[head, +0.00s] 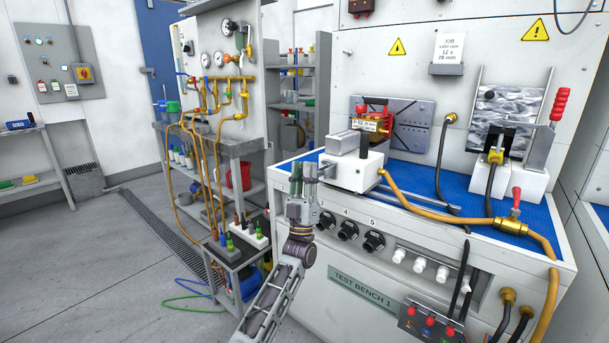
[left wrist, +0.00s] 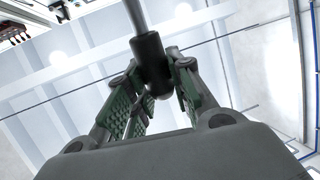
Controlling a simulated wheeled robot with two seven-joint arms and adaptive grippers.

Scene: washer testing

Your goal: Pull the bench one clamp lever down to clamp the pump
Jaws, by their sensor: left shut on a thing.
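My left gripper (head: 304,176) is at the front left edge of the test bench, beside a white clamp block (head: 352,172). In the left wrist view its green-padded fingers (left wrist: 158,88) are shut on the dark cylindrical grip of the clamp lever (left wrist: 150,60). A grey rod runs up from this grip. In the head view the fingers mostly hide the lever. The red and brass pump (head: 378,118) sits behind the block, with a white label on its front. My right gripper is not in view.
A red-handled lever (head: 560,104) stands upright at the bench's right. A yellow hose (head: 440,211) crosses the blue bench top (head: 440,180).

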